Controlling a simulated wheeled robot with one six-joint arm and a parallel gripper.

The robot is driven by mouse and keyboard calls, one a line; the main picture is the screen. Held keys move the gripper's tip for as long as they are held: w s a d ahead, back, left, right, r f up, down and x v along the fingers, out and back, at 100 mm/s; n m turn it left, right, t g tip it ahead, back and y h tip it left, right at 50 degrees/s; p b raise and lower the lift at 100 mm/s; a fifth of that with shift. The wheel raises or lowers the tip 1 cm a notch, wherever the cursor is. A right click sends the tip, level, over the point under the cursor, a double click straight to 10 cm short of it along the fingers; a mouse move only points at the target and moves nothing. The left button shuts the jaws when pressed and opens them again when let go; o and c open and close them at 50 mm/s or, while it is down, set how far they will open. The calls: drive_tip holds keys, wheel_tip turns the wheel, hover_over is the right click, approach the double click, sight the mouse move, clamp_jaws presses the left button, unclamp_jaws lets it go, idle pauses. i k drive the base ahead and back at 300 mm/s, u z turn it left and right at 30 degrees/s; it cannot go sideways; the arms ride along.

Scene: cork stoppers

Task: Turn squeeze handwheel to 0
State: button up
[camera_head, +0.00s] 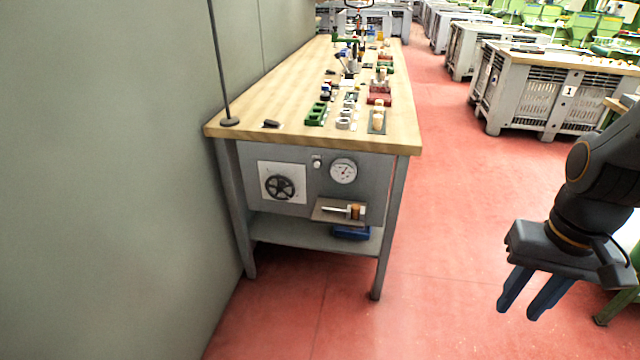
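A black handwheel (279,187) sits on a white square plate (299,170) on the grey front panel of the workbench. Its markings are too small to read from here. A round white dial gauge (343,171) is on the same panel to the right of the wheel. My gripper (533,307) hangs at the right of the picture, well apart from the bench, pointing down. Its two blue fingers are apart with nothing seen between them.
The wooden bench top (285,95) carries several small parts and tools. A small shelf (330,213) with a cork-coloured piece juts out below the gauge. A grey wall (110,180) stands close on the left. Red floor (440,220) is clear between bench and gripper.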

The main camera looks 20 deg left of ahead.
sight(281, 185)
drive_tip(key=z, duration=1.6)
drive_tip(key=i, duration=0.25)
drive_tip(key=u, duration=3.1)
